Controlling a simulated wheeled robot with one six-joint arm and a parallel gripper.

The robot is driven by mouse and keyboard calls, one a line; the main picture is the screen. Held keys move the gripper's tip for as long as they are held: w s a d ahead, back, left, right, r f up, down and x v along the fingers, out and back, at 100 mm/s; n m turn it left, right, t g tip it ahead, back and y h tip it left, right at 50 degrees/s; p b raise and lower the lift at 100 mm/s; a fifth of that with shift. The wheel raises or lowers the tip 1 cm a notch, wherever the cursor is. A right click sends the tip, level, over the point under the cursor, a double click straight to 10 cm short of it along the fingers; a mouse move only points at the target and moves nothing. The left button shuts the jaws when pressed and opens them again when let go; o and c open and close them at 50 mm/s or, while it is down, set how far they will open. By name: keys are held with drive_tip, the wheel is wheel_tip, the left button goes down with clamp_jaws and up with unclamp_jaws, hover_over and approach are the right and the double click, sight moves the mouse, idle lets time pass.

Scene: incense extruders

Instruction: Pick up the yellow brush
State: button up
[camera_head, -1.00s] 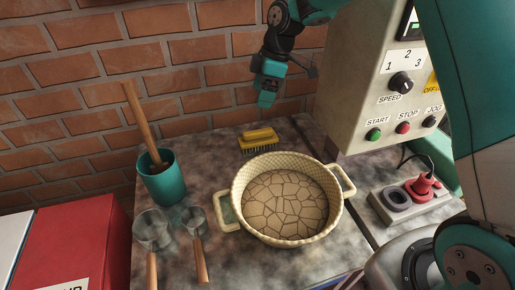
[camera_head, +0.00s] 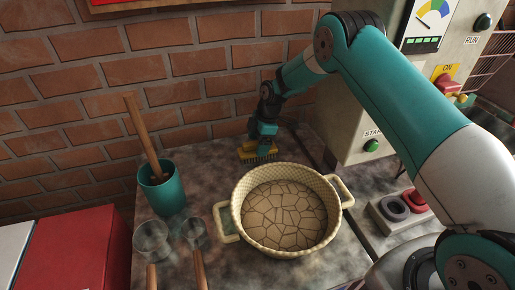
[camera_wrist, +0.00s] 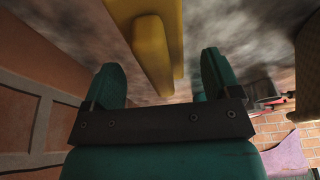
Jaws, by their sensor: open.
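The yellow brush (camera_head: 243,153) lies on the stone counter behind the woven basket, bristles down, partly hidden by my gripper in the head view. In the wrist view the brush (camera_wrist: 149,40) shows as a long yellow block beyond and between the two teal fingers. My gripper (camera_head: 261,142) is open just above the brush. Its fingertips also show in the wrist view (camera_wrist: 163,75), spread apart. I cannot tell whether a finger touches the brush.
A cream woven basket (camera_head: 240,200) stands just in front of the brush. A teal cup (camera_head: 163,195) with a wooden handle (camera_head: 143,135) stands left. Metal scoops (camera_head: 152,240) lie front left. A control box (camera_head: 345,120) stands right; a brick wall (camera_head: 130,75) is behind.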

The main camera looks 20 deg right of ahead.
sight(256, 142)
drive_tip(key=shift+x, duration=1.3)
drive_tip(key=c, duration=1.1)
drive_tip(key=shift+o, duration=0.2)
drive_tip(key=shift+r, duration=0.1)
wheel_tip(256, 142, up, 20)
drive_tip(key=b, duration=0.3)
drive_tip(key=o, duration=0.4)
drive_tip(key=shift+c, duration=1.3)
